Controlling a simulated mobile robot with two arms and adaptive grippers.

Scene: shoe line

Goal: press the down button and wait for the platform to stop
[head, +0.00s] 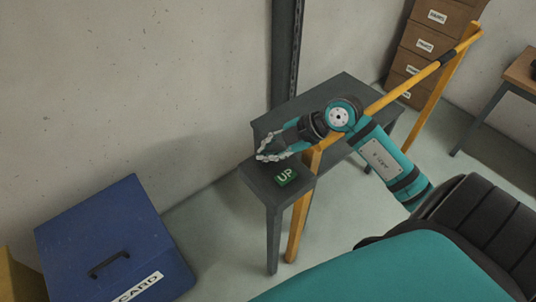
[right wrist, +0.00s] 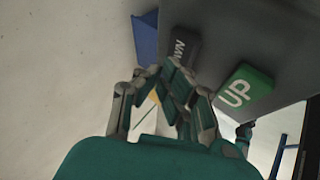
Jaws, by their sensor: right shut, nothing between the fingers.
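The green UP button (head: 285,177) sits on the top of a dark grey stand (head: 268,192). It also shows in the right wrist view (right wrist: 243,92). Beside it in the right wrist view is a dark button (right wrist: 181,47) with white letters, partly covered by my fingers; only the end of its word shows, fitting DOWN. In the head view I cannot make this button out. My right gripper (head: 263,152) is shut and empty, low over the stand's left part. Its fingertips (right wrist: 172,80) overlap the dark button's near end; I cannot tell if they touch it.
A yellow rail (head: 410,82) runs beside my right arm. A blue box (head: 115,245) stands on the floor at left. Cardboard boxes (head: 428,42) are stacked at the back right. A dark post (head: 285,55) stands against the wall behind the stand.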

